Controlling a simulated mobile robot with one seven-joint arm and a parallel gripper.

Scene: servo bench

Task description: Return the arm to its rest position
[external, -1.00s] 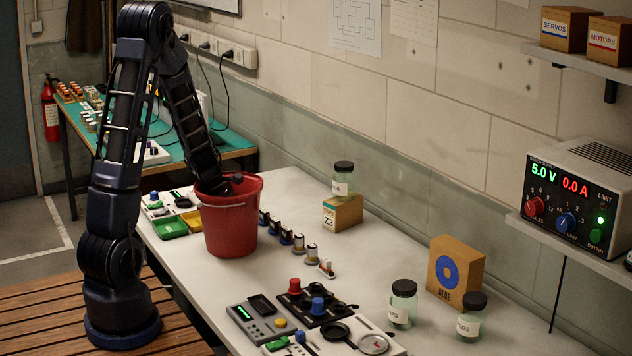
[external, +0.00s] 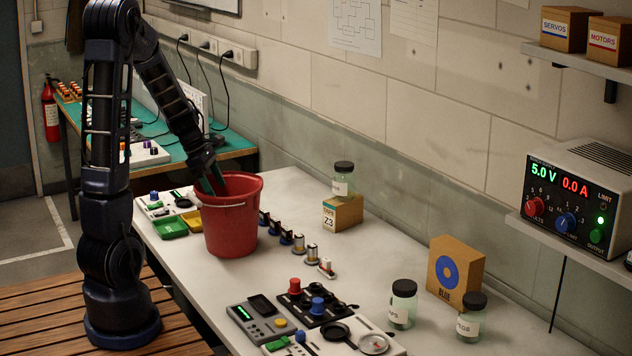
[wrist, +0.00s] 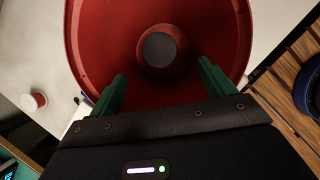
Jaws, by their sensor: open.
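My gripper (external: 211,183) is at the mouth of the red bucket (external: 230,228), its green fingertips just inside the rim. In the wrist view, the two green fingers of my gripper (wrist: 162,72) stand wide apart with nothing between them. Beyond them the bucket's inside (wrist: 98,50) fills the upper middle. A round dark red piece with a grey face (wrist: 160,48) lies at its bottom, apart from the fingers. My arm is bent, its upper part high and its forearm slanting down to the right into the bucket.
Green (external: 168,227) and yellow (external: 192,221) trays stand close left of the bucket. Several small knobs line the bench to its right. A glass jar (external: 343,180) sits on a cardboard box (external: 343,212). The wall runs behind; open air lies above the bucket.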

